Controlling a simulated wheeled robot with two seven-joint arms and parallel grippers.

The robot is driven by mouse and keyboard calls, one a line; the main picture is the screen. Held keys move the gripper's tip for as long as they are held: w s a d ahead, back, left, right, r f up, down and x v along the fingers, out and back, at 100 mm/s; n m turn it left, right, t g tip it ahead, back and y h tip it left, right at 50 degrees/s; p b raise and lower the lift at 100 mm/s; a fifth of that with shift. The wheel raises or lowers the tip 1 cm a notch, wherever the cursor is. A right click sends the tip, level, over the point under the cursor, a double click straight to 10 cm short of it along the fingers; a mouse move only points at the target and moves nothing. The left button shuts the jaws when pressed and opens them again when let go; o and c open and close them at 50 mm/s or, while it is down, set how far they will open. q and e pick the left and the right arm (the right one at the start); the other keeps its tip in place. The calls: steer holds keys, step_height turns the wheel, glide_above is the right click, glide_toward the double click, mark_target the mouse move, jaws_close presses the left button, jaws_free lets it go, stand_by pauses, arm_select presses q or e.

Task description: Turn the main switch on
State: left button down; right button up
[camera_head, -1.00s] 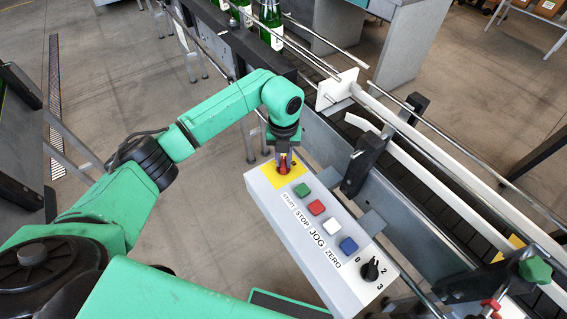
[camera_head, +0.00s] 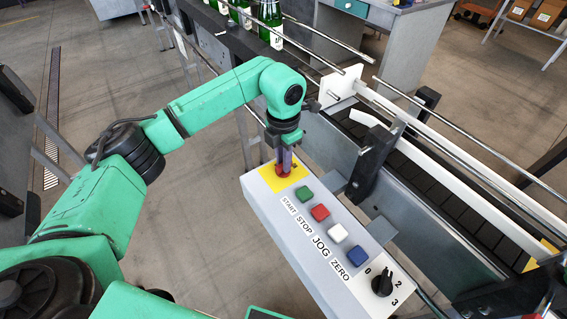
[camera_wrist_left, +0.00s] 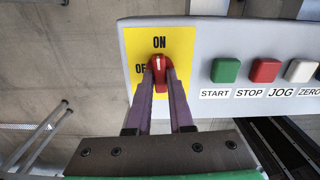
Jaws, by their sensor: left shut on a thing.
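The main switch is a red knob (camera_wrist_left: 159,66) on a yellow plate (camera_wrist_left: 182,42) at the end of the control box (camera_head: 296,248). It also shows in the head view (camera_head: 283,171). In the left wrist view, the knob's white mark points up towards the word ON; the word OFF beside it is partly covered. My left gripper (camera_wrist_left: 159,84) is shut on the red knob, one finger on each side; in the head view, it reaches down onto it (camera_head: 285,166). My right gripper is not in view.
Beside the switch are a green START button (camera_head: 306,194), a red STOP button (camera_head: 320,212), a white JOG button (camera_head: 338,232), a blue ZERO button (camera_head: 358,256) and a black selector (camera_head: 383,281). Conveyor rails (camera_head: 440,150) run behind the box. Green bottles (camera_head: 268,22) stand at the back.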

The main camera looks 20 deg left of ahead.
arm_select(q)
steer(key=shift+w+r+m, duration=0.1)
steer(key=shift+r+m, duration=0.05)
steer(key=shift+m, duration=0.45)
steer(key=c, duration=0.8)
jaws_free()
steer(key=shift+r+b, duration=0.35)
step_height(320, 180, up, 14)
steer(key=b, duration=0.1)
steer(key=shift+f, duration=0.15)
